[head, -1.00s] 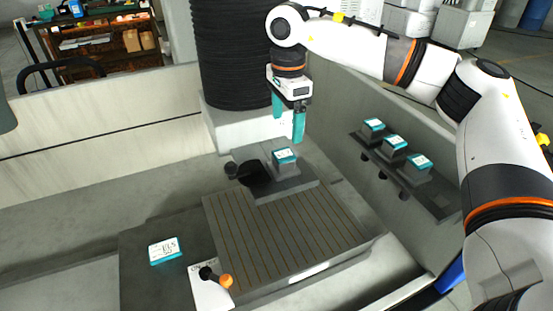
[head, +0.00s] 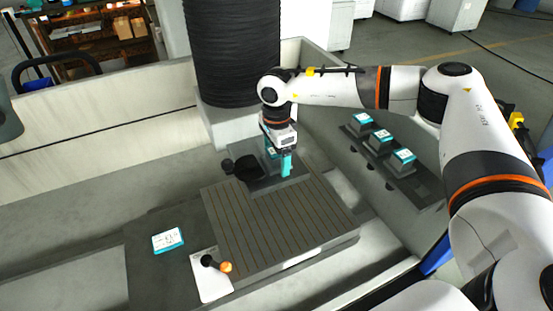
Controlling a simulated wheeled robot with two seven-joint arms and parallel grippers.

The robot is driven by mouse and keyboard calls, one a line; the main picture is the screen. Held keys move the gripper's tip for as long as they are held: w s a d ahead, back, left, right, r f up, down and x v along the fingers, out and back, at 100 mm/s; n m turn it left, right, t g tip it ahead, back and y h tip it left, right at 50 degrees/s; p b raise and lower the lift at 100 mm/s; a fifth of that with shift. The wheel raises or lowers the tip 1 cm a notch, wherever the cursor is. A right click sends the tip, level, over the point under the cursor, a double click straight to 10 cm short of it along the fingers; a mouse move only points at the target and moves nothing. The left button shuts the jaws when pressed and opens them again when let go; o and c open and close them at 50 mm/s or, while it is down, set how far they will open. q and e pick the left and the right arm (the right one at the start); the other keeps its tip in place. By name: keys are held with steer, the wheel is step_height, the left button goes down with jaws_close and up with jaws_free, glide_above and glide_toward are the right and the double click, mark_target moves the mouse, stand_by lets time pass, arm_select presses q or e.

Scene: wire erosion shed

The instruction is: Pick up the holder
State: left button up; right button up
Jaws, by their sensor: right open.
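A small grey holder (head: 274,157) with a teal-edged white label on top stands on the grey block at the back of the slatted work table. It is largely hidden behind my right gripper (head: 279,157). That gripper points down, with its teal fingers open and low at the holder. I cannot tell whether they touch it. Several similar holders (head: 379,139) with teal-edged labels sit on a rack at the right wall. My left gripper is not in view.
The slatted table (head: 270,225) is bare. A black round part (head: 247,168) lies just left of the holder. A black ribbed column (head: 235,50) rises behind.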

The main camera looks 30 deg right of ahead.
steer(key=c, duration=1.1)
steer(key=shift+c, duration=1.3)
steer(key=shift+r, duration=0.2)
